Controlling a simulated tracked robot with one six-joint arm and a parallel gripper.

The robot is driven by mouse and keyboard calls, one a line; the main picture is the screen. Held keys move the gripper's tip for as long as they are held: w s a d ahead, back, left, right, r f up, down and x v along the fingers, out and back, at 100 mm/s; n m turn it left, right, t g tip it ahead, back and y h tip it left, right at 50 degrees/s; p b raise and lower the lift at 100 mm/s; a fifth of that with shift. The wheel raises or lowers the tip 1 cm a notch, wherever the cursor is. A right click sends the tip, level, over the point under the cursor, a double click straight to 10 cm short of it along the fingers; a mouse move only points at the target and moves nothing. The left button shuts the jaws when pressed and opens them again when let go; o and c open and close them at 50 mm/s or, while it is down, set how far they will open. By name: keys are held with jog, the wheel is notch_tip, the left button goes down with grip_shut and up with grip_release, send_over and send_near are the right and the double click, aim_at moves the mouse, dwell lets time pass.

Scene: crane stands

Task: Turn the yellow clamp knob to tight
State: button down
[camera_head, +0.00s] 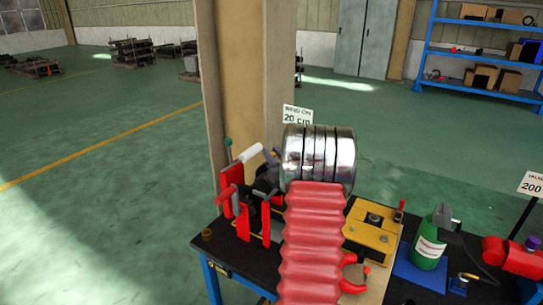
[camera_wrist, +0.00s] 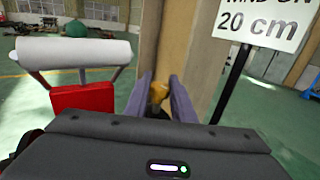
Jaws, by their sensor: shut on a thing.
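In the wrist view, my gripper (camera_wrist: 161,82) has its two blue-grey fingers on either side of the yellow clamp knob (camera_wrist: 158,93) and is shut on it. Only the knob's top shows between the fingers; any mark of its tightness is hidden. The handle also shows in the wrist view (camera_wrist: 75,53), left of the fingers.
A sign reading 20 cm (camera_head: 297,115) stands behind my wrist, by a beige column (camera_head: 245,75). On the black bench are a yellow plate fixture (camera_head: 362,235), a green bottle (camera_head: 430,242) and a small brass piece (camera_head: 207,234). Floor left of the bench is clear.

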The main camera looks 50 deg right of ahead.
aim_at(272, 153)
jog(key=c, duration=1.5)
grip_release()
notch_tip(272, 153, up, 10)
jog(key=shift+f, duration=0.1)
